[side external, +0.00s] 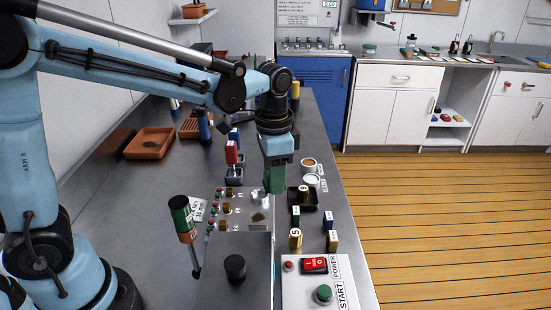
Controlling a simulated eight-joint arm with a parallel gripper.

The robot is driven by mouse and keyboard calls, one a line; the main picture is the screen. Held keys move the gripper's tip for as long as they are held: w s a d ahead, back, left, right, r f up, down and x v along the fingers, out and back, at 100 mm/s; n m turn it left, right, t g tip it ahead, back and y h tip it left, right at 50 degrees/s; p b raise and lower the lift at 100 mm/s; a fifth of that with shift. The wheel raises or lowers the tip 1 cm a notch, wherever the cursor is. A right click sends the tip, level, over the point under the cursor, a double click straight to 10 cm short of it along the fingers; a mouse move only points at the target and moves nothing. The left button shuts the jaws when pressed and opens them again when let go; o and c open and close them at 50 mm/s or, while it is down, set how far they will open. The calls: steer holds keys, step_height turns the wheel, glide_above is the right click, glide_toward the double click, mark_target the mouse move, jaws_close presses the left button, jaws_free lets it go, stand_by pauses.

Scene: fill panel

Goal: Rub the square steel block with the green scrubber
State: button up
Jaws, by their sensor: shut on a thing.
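My gripper (277,153) points down over the steel panel (232,228) in the middle of the bench. It is shut on the green scrubber (273,180), which hangs upright below the jaws. A small bright steel piece (259,197) lies just under and left of the scrubber's lower end; it may be the square steel block, but it is too small to tell its shape. I cannot tell whether the scrubber touches it. A brown patch (258,217) shows on the panel a little nearer the camera.
Brass pieces and red knobs stand on the panel's left. A black tray (303,199), labelled blocks and a power box (318,280) stand right. An orange tray (149,143) lies back left.

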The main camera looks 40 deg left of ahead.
mark_target(266, 218)
steer(key=s+m, duration=0.1)
steer(key=m, duration=0.1)
steer(key=shift+s+f+m, duration=0.1)
steer(key=shift+f+m, duration=0.05)
steer(key=shift+m, duration=0.15)
steer(key=shift+f, duration=3.35)
steer(key=shift+s+a+f, duration=0.3)
steer(key=shift+a+f, duration=0.1)
steer(key=shift+f, duration=0.2)
steer(key=shift+c, duration=0.8)
steer(key=shift+s+a, duration=1.55)
steer(key=shift+s, duration=0.1)
steer(key=shift+w+d, duration=1.9)
steer(key=shift+w+d+r, duration=0.1)
steer(key=shift+w+r, duration=0.05)
steer(key=shift+r, duration=3.95)
steer(key=shift+f, duration=0.3)
